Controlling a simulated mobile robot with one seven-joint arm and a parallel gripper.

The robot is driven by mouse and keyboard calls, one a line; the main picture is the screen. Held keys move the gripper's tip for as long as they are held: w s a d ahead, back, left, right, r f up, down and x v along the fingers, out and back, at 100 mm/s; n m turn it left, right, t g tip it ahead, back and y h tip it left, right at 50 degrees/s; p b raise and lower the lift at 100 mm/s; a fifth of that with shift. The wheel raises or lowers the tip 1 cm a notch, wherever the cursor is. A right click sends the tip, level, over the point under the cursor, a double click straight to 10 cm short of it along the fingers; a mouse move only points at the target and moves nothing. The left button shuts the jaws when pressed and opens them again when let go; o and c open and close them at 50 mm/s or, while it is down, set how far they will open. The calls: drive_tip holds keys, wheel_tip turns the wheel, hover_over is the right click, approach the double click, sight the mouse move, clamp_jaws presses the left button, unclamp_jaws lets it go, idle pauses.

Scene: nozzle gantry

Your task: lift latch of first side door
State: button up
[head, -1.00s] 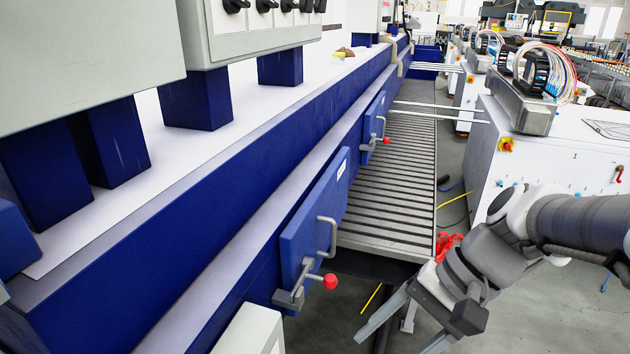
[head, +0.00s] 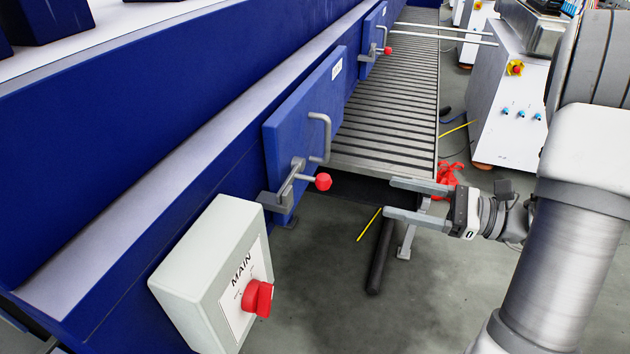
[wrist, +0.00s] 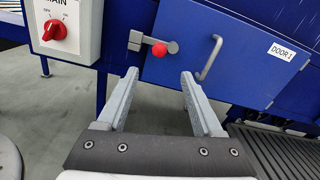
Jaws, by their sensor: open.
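The first side door (head: 305,115) is a blue panel on the side of the blue machine, with a bent grey handle (head: 325,138). The wrist view shows the door (wrist: 228,70) with the label "DOOR 1". Its latch (head: 291,185) is a grey bar with a red ball knob (head: 323,182) at the door's lower near corner. The latch knob also shows in the wrist view (wrist: 159,50), just beyond and between the fingertips as seen there. My gripper (head: 390,199) is open and empty. In the head view it is to the right of the knob, apart from it, fingers pointing left at it.
A grey MAIN switch box (head: 215,275) with a red knob stands out left of and nearer than the latch. A second blue door (head: 373,40) with its own red-knobbed latch is farther along. A slatted conveyor (head: 395,105) runs behind my gripper.

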sight(315, 180)
drive_tip(key=x, duration=1.5)
drive_tip(key=shift+w+a+b, duration=0.1)
drive_tip(key=shift+a+b, duration=0.3)
clamp_jaws()
idle(0.5)
